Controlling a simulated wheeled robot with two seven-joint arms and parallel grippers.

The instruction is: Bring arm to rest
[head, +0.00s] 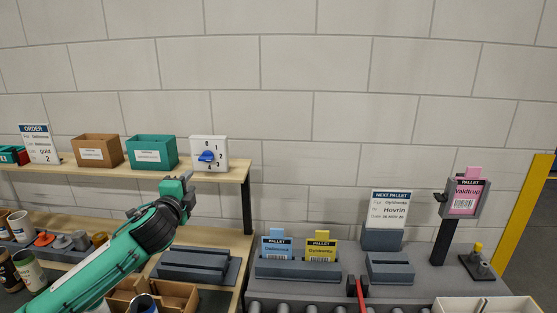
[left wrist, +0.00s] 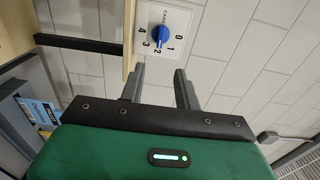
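My left arm comes in from the lower left in the head view, and its gripper (head: 186,180) is raised in front of the shelf, a little below and left of the numbered dial panel (head: 221,149). In the left wrist view the two fingers of my left gripper (left wrist: 160,86) stand apart with nothing between them. The dial's blue knob (left wrist: 162,34) shows beyond the fingertips, apart from them. The knob also shows uncovered in the head view (head: 207,157). I cannot tell for sure which number it points at. My right gripper is in neither view.
The shelf edge (head: 244,172) lies behind the gripper, with a brown box (head: 97,153) and a teal box (head: 152,154) on it. Below are a grey slotted block (head: 198,266), cups at left and card holders (head: 297,268) at right. The wall space above is clear.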

